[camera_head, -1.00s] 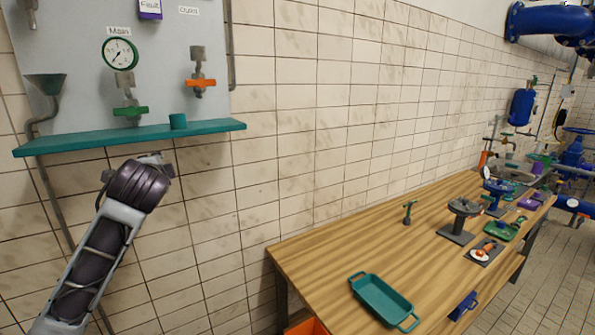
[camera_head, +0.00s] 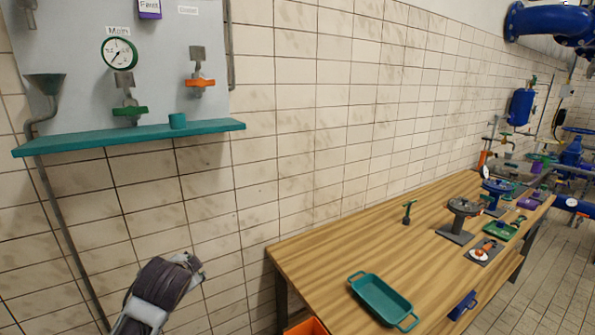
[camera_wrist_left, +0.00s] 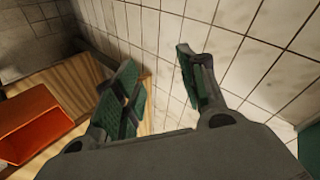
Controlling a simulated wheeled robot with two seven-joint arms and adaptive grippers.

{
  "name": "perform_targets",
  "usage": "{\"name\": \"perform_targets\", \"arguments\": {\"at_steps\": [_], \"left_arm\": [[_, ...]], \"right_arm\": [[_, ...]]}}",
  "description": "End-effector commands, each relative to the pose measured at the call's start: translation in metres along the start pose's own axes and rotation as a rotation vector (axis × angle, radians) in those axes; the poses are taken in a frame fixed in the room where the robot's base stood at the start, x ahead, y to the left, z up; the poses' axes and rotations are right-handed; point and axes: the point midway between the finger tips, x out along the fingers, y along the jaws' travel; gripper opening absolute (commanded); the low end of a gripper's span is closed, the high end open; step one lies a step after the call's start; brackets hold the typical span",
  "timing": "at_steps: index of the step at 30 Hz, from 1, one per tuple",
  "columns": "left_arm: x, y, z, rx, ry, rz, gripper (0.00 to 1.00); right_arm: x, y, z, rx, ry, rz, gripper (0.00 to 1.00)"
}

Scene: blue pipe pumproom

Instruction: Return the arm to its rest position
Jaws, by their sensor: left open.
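My left gripper (camera_head: 190,268) is at the lower left of the head view, in front of the tiled wall, below the teal shelf and left of the wooden bench. Its wrist hides most of the fingers there. In the left wrist view my left gripper (camera_wrist_left: 158,85) shows two green-padded fingers spread apart with nothing between them. Bare wall tiles lie beyond the gap. My right gripper is not in view.
The teal shelf (camera_head: 70,143) holds a small teal cup (camera_head: 178,121). The wooden bench (camera_head: 330,250) carries a teal tray (camera_head: 382,300) and several fittings. An orange bin (camera_head: 306,327) is below its near edge; an orange bin (camera_wrist_left: 30,122) also shows in the wrist view.

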Motion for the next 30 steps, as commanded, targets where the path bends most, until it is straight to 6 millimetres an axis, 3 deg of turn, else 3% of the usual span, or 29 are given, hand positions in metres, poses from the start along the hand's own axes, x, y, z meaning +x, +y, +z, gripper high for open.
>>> {"name": "perform_targets", "arguments": {"at_steps": [3,14,30], "left_arm": [[0.002,0.030,0.015,-0.045,-0.017,0.057,0.41],[-0.003,0.110,0.057,-0.189,-0.083,0.207,0.41],[-0.034,0.214,0.123,-0.423,-0.233,0.397,0.41]], "right_arm": [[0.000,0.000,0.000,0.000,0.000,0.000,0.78],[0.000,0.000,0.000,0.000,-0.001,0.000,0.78],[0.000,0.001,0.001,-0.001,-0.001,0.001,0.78]]}}
